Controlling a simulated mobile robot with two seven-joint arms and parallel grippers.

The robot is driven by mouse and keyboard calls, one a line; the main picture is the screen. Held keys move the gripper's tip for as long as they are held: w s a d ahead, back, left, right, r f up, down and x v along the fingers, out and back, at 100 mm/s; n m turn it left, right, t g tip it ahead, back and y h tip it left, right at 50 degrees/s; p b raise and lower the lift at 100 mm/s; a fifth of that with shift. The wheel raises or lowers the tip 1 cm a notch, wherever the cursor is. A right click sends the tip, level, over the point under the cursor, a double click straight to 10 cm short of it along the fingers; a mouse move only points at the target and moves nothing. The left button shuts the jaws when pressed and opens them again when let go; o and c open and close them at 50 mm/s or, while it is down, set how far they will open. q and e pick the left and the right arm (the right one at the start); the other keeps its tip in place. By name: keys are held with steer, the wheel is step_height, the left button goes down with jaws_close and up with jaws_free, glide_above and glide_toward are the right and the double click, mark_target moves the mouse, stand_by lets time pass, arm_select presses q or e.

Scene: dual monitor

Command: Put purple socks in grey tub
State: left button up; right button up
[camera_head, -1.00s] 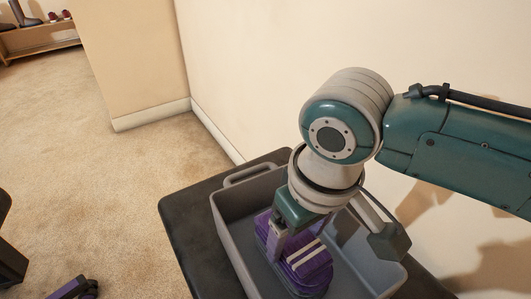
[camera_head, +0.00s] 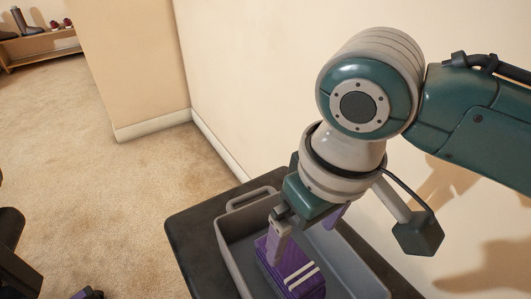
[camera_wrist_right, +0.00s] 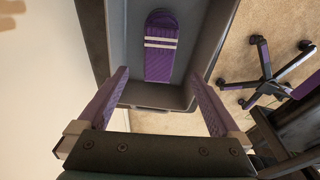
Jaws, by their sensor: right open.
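The purple socks (camera_head: 292,271), folded with two white stripes, lie inside the grey tub (camera_head: 232,262) on its floor. In the right wrist view the socks (camera_wrist_right: 160,45) lie flat near one end wall of the tub (camera_wrist_right: 213,40). My right gripper (camera_head: 308,228) is above the socks, open and empty. Its two purple-padded fingers stand wide apart in the wrist view (camera_wrist_right: 160,78), clear of the socks. My left gripper is not in view.
The tub stands on a black-topped surface (camera_head: 195,240) close to a cream wall (camera_head: 260,70). A chair base with purple trim (camera_wrist_right: 268,75) stands on the carpet nearby. A low wooden shelf (camera_head: 40,45) with boots is far off at upper left.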

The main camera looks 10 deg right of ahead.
steer(key=s+a+r+y, duration=0.2)
steer(key=s+a+r, duration=0.1)
steer(key=s, duration=0.3)
steer(key=s+d+r+m+t+h, duration=0.1)
steer(key=s+d+m+t+h, duration=0.1)
steer(key=s+d, duration=0.7)
steer(key=shift+d+r+p, duration=0.25)
steer(key=shift+d+p, duration=0.15)
steer(key=shift+d, duration=0.5)
